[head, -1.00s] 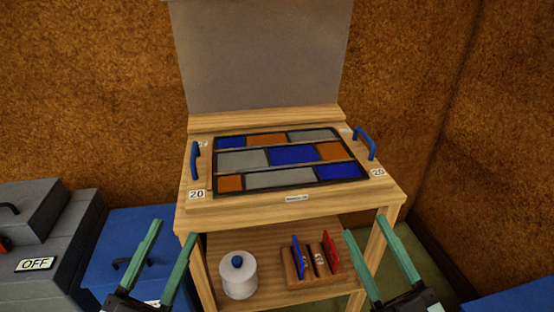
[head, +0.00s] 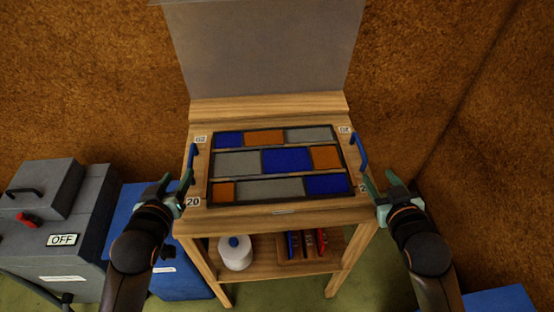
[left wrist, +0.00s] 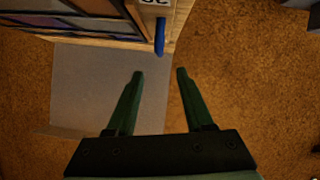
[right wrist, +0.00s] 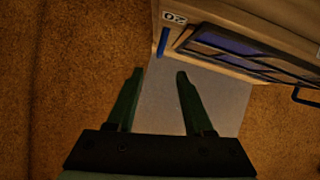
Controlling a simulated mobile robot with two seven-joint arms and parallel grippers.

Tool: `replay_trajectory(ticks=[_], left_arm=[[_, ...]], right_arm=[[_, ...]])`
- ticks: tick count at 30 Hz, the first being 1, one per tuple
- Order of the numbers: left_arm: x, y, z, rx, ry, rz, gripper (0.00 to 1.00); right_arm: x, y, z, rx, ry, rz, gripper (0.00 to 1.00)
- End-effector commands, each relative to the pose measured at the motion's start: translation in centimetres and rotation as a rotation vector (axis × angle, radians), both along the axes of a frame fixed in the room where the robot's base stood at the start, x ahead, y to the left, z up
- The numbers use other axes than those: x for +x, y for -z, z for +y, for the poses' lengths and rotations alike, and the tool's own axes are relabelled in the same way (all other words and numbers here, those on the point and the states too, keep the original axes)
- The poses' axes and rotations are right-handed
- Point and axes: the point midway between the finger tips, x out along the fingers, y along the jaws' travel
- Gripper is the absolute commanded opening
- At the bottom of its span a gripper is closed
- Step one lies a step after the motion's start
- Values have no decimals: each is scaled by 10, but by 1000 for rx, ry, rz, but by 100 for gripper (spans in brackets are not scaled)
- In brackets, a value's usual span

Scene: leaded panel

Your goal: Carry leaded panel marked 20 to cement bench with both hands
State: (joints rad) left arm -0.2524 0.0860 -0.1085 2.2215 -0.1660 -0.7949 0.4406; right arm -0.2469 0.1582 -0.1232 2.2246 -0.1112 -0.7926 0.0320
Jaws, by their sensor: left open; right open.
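The leaded panel (head: 235,160), with blue, orange and grey panes in dark leading, lies on a wooden board on a wooden stand. A "20" label (head: 193,202) shows at its near left corner. Blue handles rise at its left side (head: 191,160) and right side (head: 358,150). My left gripper (head: 177,179) is open beside the left handle; in the left wrist view that handle (left wrist: 160,38) lies just beyond the fingertips. My right gripper (head: 378,179) is open beside the right handle, which the right wrist view shows (right wrist: 163,42) ahead of the fingertips. I cannot tell which thing is the cement bench.
A grey upright sheet (head: 265,45) stands behind the panel. The lower shelf holds a white pot (head: 235,253) and a small rack (head: 305,245). A grey box marked OFF (head: 75,220) and a blue box (head: 180,280) stand at left. A brown wall is behind.

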Motion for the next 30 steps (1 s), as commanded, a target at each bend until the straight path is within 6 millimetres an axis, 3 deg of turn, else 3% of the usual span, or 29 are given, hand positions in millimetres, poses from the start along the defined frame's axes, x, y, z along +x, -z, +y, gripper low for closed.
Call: replay_trajectory(ticks=[8, 21, 30], left_arm=[[12, 5, 0, 3, 2, -2, 52], [82, 32, 2, 3, 1, -2, 52], [111, 45, 2, 3, 2, -2, 52]], right_arm=[[12, 4, 0, -1, -1, -3, 52], [82, 33, 2, -1, -1, -2, 52], [111, 45, 3, -1, -1, -2, 52]])
